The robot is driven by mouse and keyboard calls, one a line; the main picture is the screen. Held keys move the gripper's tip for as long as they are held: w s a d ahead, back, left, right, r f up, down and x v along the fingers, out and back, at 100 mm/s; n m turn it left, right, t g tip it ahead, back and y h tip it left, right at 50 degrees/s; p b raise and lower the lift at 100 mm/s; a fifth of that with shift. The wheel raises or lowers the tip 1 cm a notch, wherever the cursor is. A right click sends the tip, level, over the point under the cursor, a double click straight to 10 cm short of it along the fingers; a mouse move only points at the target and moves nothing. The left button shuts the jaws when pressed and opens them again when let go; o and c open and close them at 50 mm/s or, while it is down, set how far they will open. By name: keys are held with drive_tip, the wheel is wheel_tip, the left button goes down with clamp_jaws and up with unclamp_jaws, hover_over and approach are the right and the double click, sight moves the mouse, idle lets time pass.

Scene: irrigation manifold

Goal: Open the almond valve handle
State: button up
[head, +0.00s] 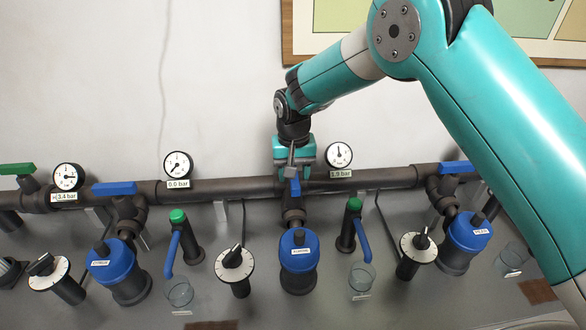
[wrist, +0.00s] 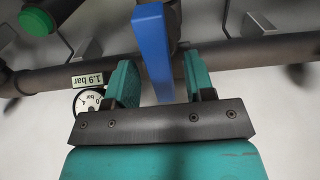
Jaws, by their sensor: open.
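A blue valve handle (head: 294,187) sits on the middle branch of the dark pipe, under my gripper (head: 292,168). In the wrist view this blue handle (wrist: 154,45) is a long flat bar running across the pipe's direction. My gripper (wrist: 160,80) is open, with one teal finger on each side of the handle's near end. A gap shows on both sides, so the fingers look apart from it. The middle blue filter housing (head: 298,262) stands below; its label is too small to read surely. The gripper partly hides the handle in the head view.
Other blue handles lie along the pipe at left (head: 113,189) and right (head: 455,167). A gauge (head: 339,155) marked 1.9 bar is close to my gripper's right. Green-capped taps (head: 177,216), dials (head: 235,262) and cups (head: 179,292) stand in front of the pipe.

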wheel_tip(320, 180, up, 17)
drive_tip(key=b, duration=0.3)
drive_tip(key=shift+r, duration=0.2)
drive_tip(key=s+d+r+n+y, duration=0.15)
drive_tip(key=s+d, duration=0.25)
drive_tip(key=s, duration=0.4)
drive_tip(key=s+d+r+n, duration=0.2)
drive_tip(key=s+d+n, duration=0.1)
drive_tip(key=s, duration=0.5)
drive_tip(key=s+d+f+n+y, duration=0.1)
drive_tip(key=s, duration=0.7)
drive_tip(key=s+d+f+n+y, duration=0.1)
drive_tip(key=s+f, duration=0.1)
drive_tip(key=s, duration=0.6)
drive_tip(key=shift+s+d+f+y, duration=0.25)
drive_tip(key=shift+s+f+y, duration=0.05)
drive_tip(key=shift+s+y, duration=0.05)
